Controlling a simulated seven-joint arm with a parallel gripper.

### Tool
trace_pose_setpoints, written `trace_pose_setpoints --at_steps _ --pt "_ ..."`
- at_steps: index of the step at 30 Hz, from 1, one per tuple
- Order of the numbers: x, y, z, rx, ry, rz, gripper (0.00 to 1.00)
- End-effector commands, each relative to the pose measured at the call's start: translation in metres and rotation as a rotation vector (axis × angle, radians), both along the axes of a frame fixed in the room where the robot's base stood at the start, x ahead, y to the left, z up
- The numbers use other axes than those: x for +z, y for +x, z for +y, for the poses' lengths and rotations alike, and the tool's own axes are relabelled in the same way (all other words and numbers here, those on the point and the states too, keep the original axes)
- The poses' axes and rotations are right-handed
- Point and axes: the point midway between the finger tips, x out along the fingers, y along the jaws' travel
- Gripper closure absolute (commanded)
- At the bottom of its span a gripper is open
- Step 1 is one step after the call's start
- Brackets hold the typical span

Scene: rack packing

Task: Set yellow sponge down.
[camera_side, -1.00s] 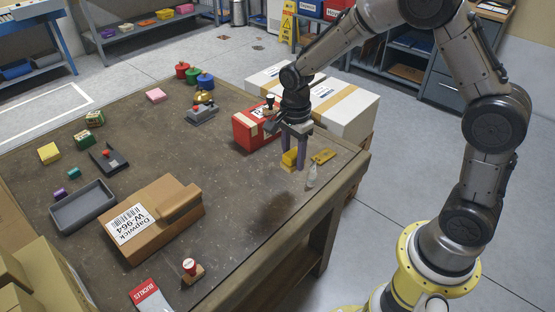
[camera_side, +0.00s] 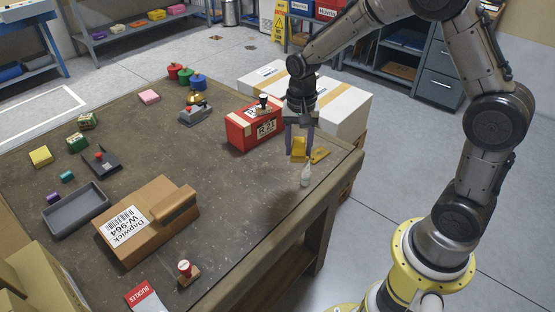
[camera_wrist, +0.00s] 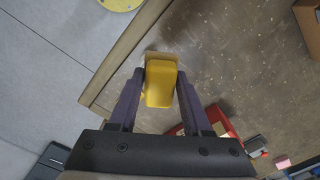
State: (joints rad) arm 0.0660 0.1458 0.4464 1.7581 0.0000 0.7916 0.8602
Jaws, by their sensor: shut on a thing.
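The yellow sponge (camera_side: 299,147) is between the fingers of my gripper (camera_side: 300,150) near the right edge of the brown table (camera_side: 235,185). In the wrist view the sponge (camera_wrist: 160,85) is upright between the two dark fingers of my gripper (camera_wrist: 160,88), with a tan strip at its far end. The gripper is shut on it. I cannot tell whether its underside touches the table or hangs just above it.
A red box (camera_side: 254,126) is to the left and white cartons (camera_side: 343,112) are behind. The table's middle is clear.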

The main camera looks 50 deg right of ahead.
Motion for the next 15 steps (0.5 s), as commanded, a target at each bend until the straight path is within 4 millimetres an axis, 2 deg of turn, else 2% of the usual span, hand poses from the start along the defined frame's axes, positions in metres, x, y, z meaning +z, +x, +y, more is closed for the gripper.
trace_pose_setpoints --at_steps 9,15 --pt "-0.010 0.033 -0.026 0.529 0.000 0.000 1.00" --pt "-0.016 0.047 -0.038 0.786 0.001 0.001 1.00"
